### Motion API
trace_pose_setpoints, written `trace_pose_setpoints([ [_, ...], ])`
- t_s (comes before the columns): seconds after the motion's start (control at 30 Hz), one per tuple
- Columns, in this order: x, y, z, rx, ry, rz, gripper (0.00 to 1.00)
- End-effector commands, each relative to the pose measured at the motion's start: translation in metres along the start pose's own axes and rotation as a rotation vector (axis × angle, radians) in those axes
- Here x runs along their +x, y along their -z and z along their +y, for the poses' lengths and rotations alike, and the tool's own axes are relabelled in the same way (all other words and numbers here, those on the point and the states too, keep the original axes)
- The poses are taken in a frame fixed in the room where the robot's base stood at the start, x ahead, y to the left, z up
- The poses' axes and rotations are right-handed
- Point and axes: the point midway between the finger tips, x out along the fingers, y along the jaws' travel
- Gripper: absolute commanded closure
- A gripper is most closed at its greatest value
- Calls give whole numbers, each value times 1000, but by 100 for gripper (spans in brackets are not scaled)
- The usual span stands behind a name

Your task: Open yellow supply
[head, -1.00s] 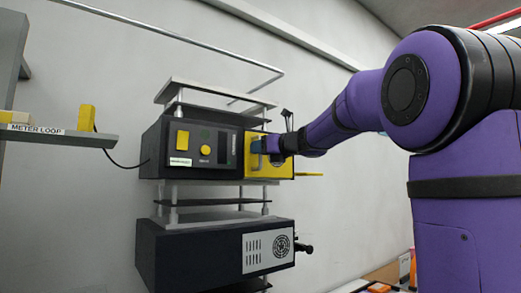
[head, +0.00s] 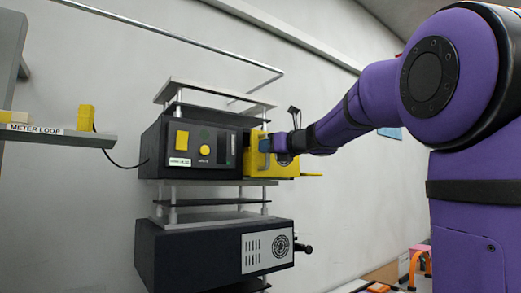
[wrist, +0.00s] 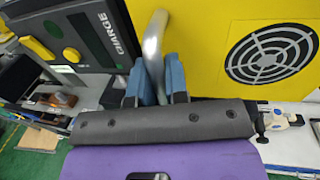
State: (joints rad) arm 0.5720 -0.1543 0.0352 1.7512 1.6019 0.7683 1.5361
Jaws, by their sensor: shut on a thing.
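The yellow supply (head: 288,165) is a box-shaped unit at the right side of a dark instrument, standing a little out from it. In the wrist view its yellow face (wrist: 202,50) carries a round black fan grille. A curved metal bar handle (wrist: 152,42) stands on this face. My gripper (wrist: 155,82) has blue fingers shut on the handle, one on each side. In the head view my gripper (head: 276,143) is small and covers part of the yellow face.
The dark instrument (head: 184,151) has a yellow knob and button; its panel reads CHARGE in the wrist view. A second dark unit (head: 180,256) with a fan grille sits below. A shelf labelled METER LOOP (head: 60,139) is at left. Plain wall lies behind.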

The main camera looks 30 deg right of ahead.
Motion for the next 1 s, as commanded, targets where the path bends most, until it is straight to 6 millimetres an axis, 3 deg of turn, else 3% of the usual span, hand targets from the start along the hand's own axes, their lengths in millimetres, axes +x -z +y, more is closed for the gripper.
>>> trace_pose_setpoints([
  [0.2, -53, -1, 11, -2, 1, -2, 100],
  [0.4, -90, 0, 18, -1, 0, -1, 100],
  [0.57, -101, 0, 20, 1, 0, -2, 100],
  [0.83, -101, 0, 20, 1, 1, -2, 100],
  [0.87, -101, 0, 20, 1, 0, -2, 83],
  [0.9, -101, 0, 20, 1, 0, -2, 74],
  [0.97, -101, 0, 20, 1, 0, -2, 62],
  [1.0, -101, 0, 20, 1, 0, -2, 62],
])
